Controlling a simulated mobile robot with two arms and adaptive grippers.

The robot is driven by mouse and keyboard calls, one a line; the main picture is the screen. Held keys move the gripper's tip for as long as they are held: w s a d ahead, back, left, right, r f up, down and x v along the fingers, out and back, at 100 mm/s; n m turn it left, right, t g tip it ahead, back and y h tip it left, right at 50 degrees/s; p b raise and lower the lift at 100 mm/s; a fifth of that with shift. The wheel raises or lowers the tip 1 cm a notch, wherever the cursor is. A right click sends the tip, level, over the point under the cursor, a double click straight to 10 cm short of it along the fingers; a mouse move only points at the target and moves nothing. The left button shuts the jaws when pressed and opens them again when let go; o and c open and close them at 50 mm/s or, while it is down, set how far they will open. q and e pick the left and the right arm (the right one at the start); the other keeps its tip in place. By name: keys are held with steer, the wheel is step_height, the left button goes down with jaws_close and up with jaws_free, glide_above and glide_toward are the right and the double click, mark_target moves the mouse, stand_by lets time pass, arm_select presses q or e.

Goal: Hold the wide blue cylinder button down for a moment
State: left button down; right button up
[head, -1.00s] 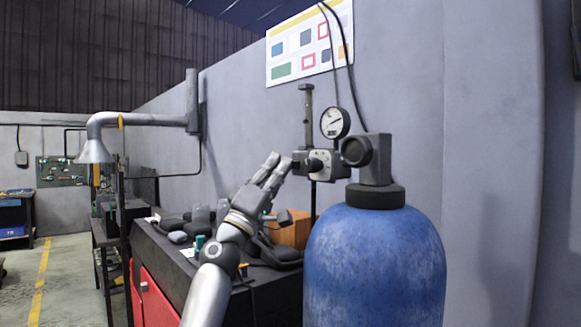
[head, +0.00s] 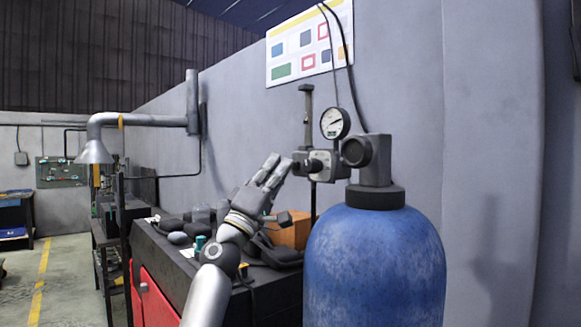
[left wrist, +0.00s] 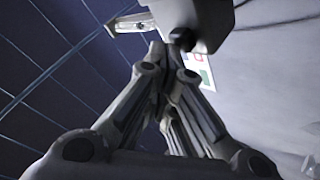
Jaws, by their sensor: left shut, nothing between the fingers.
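A wide blue cylinder (head: 375,265) stands at the right in the head view, with a dark collar and a grey valve head on top. Just left of the valve is a small grey box (head: 325,158) with a dark round knob (head: 314,166) on its face. My left gripper (head: 282,161) is shut and empty, its fingertips just left of the box. In the left wrist view the shut fingertips (left wrist: 166,48) are close to a dark round stub (left wrist: 182,38) under the grey box (left wrist: 205,22). I cannot tell whether they touch. My right gripper is out of view.
A round gauge (head: 335,123) stands above the box, in front of the grey wall. Below my left arm is a dark bench top (head: 165,240) with several dark items and an orange-brown block (head: 293,232). Open floor lies at far left.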

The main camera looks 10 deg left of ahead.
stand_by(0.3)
arm_select(q)
steer(key=shift+s+a+p, duration=0.5)
steer(key=shift+s+p, duration=0.05)
steer(key=shift+s, duration=0.2)
steer(key=s+a+p, duration=0.1)
steer(key=s, duration=0.1)
steer(key=s+a+p, duration=0.1)
steer(key=s+a, duration=0.1)
steer(key=shift+p, duration=0.3)
steer(key=shift+w+f, duration=0.1)
